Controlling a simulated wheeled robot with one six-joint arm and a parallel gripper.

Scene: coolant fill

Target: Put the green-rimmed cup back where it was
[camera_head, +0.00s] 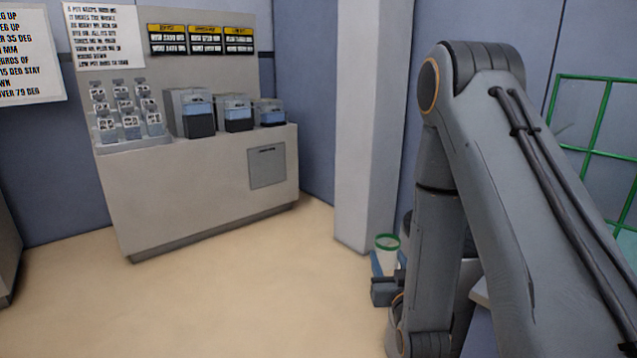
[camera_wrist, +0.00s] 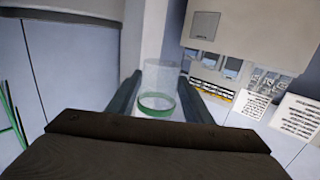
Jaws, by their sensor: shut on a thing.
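The green-rimmed cup (camera_head: 387,255) is clear, with its green rim at the top. It looks about upright, in front of the pale pillar's foot in the head view. My gripper (camera_head: 386,280) is shut on it, and my arm's end hides part of that area. In the wrist view, which is turned nearly upside down, the cup (camera_wrist: 159,82) stands between the two dark fingers of my gripper (camera_wrist: 158,92), its rim towards the camera. The cup looks empty, though I cannot tell for sure.
A grey bench (camera_head: 200,200) stands at the back left. It bears a tray (camera_head: 135,144) of several small labelled containers and three blue-banded bins (camera_head: 237,118). Notices hang above. A pale pillar (camera_head: 370,120) is beside my arm, and a green grid frame (camera_head: 595,120) is at right. The floor (camera_head: 230,295) before the bench is clear.

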